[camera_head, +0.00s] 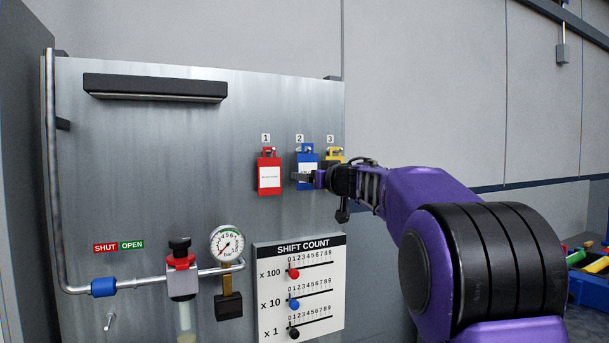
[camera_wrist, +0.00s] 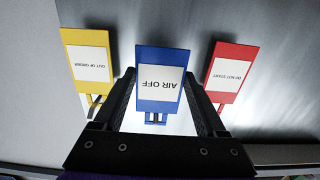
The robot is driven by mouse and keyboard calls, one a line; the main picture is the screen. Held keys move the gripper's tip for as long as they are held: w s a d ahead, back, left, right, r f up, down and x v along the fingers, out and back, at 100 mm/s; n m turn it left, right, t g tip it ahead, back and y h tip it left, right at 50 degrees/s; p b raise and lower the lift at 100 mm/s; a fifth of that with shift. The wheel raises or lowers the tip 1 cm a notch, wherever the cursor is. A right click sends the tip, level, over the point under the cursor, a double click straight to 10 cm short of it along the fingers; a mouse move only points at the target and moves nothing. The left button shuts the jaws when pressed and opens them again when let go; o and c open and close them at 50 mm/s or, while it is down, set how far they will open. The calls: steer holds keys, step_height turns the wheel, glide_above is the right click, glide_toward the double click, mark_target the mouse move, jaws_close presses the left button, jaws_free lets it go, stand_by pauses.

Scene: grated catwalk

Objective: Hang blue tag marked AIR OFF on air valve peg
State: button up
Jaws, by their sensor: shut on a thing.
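The blue tag (camera_head: 307,160) hangs at the peg under label 2 on the grey panel. Its white AIR OFF label shows upside down in the wrist view (camera_wrist: 160,85). My gripper (camera_head: 306,178) is shut on this tag, with one finger on each side of it, and partly hides its lower part in the head view. A short bare metal peg (camera_head: 109,322) sticks out of the panel below the pipe, left of the valve.
A red DO NOT START tag (camera_head: 269,179) hangs at 1 and a yellow OUT OF ORDER tag (camera_wrist: 89,66) at 3, close on either side. The mid-left panel is clear.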

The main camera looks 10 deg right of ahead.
steer(key=shift+s+d+r, duration=0.25)
steer(key=shift+s+r, duration=0.1)
steer(key=shift+s, duration=0.35)
steer(key=shift+s, duration=0.15)
steer(key=shift+v, duration=2.1)
steer(key=shift+r, duration=0.1)
